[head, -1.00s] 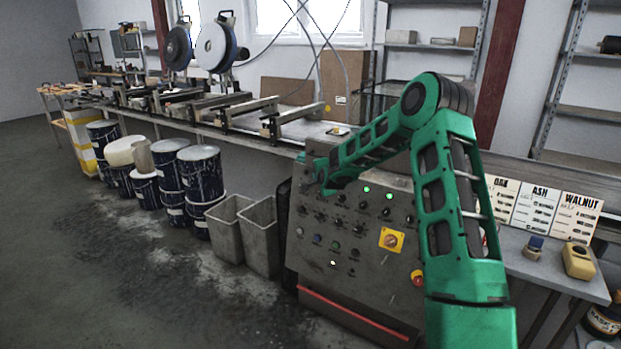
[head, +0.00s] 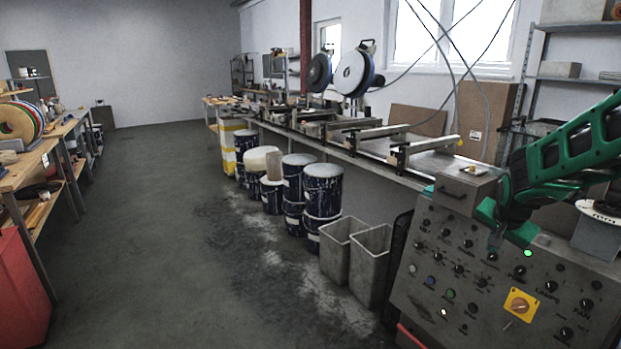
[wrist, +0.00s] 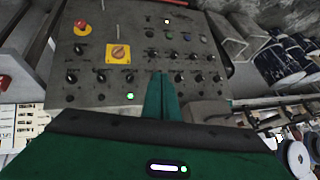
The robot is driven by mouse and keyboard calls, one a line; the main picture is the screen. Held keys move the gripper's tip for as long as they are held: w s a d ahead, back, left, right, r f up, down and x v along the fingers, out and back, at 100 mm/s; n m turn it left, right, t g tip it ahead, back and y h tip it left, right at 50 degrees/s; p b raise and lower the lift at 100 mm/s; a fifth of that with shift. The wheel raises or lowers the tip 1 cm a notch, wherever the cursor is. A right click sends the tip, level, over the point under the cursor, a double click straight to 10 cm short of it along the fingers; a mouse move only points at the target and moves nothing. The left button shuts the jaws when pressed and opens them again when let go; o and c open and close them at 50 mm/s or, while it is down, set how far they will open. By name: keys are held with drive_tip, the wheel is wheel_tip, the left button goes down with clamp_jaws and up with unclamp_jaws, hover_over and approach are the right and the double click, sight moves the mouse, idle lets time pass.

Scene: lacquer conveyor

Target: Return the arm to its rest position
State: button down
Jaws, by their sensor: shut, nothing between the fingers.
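My green arm enters the head view from the right edge, bent over the grey control panel (head: 478,262). My gripper (head: 497,240) shows in front of the panel's upper part. In the wrist view, the gripper's two green fingers (wrist: 160,82) lie together, closed and empty. They point at the panel (wrist: 90,55), with knobs to either side of them. I cannot tell how far the fingertips are from the panel face. A green lamp (head: 528,253) is lit beside the gripper, and part of the upper knob row is hidden behind it.
Two grey bins (head: 370,262) stand left of the panel. Several paint drums (head: 322,190) stand further left along the conveyor bench (head: 375,165). A red cabinet (head: 20,290) and a workbench (head: 45,150) line the left side. The floor (head: 190,250) between is clear.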

drive_tip(key=s+a+n+g+y, duration=0.1)
drive_tip(key=s+a+n+g, duration=0.1)
drive_tip(key=s, duration=1.7)
drive_tip(key=s+a+n+g+y, duration=0.2)
drive_tip(key=s+a, duration=0.3)
drive_tip(key=s, duration=1.4)
drive_tip(key=shift+s+a+r+n+g+y, duration=0.2)
drive_tip(key=shift+s+r+n+g+y, duration=0.15)
drive_tip(key=shift+g, duration=0.55)
drive_tip(key=shift+w, duration=0.1)
